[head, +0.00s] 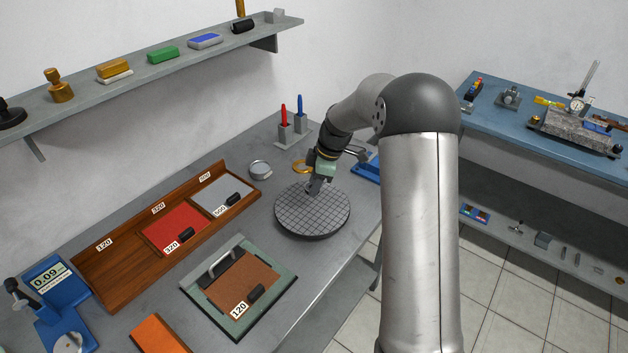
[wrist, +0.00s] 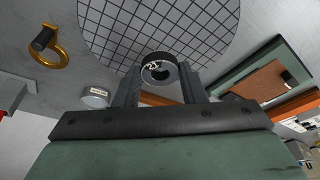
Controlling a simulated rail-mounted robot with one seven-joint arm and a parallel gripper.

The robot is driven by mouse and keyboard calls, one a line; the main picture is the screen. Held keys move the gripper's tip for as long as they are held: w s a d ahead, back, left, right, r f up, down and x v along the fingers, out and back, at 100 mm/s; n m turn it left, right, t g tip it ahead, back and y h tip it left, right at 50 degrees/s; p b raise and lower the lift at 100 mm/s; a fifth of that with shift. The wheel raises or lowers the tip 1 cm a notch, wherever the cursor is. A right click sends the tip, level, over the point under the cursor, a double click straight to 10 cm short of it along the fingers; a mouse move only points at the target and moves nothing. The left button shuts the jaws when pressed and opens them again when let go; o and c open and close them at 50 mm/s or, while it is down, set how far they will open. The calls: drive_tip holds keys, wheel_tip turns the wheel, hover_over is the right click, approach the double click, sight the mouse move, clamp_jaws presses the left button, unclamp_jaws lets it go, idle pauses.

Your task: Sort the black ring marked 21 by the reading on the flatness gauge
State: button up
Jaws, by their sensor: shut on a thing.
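My gripper (head: 317,186) is low over the round gridded plate (head: 300,222). In the wrist view my gripper (wrist: 158,80) is shut on the black ring (wrist: 149,61), which carries a white 21 and sits between the two fingers. The gridded plate also shows in the wrist view (wrist: 200,30), behind the ring. I cannot tell whether the ring touches it. A blue gauge (head: 54,285) with a display that seems to read 0.09 stands at the front left. A dial gauge (head: 577,104) stands on a granite block on the blue bench; its reading is too small to tell.
A wooden rack (head: 118,267) labelled 120, 320 and 500 holds a red sheet (head: 170,226) and a grey sheet (head: 214,198). A green frame (head: 208,304) holds a brown sheet marked 120. A brass ring (head: 299,167) and a round tin (head: 260,169) are near the plate.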

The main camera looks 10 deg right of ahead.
sight(315, 206)
drive_tip(key=shift+b, duration=0.35)
drive_tip(key=shift+f+b, duration=2.3)
drive_tip(key=shift+f, duration=0.5)
drive_tip(key=shift+f, duration=0.15)
drive_tip(key=o, duration=1.2)
drive_tip(key=shift+c, duration=0.2)
drive_tip(key=c, duration=0.5)
drive_tip(key=shift+r+p, duration=0.85)
drive_tip(key=shift+r, duration=1.45)
drive_tip(key=o, duration=0.5)
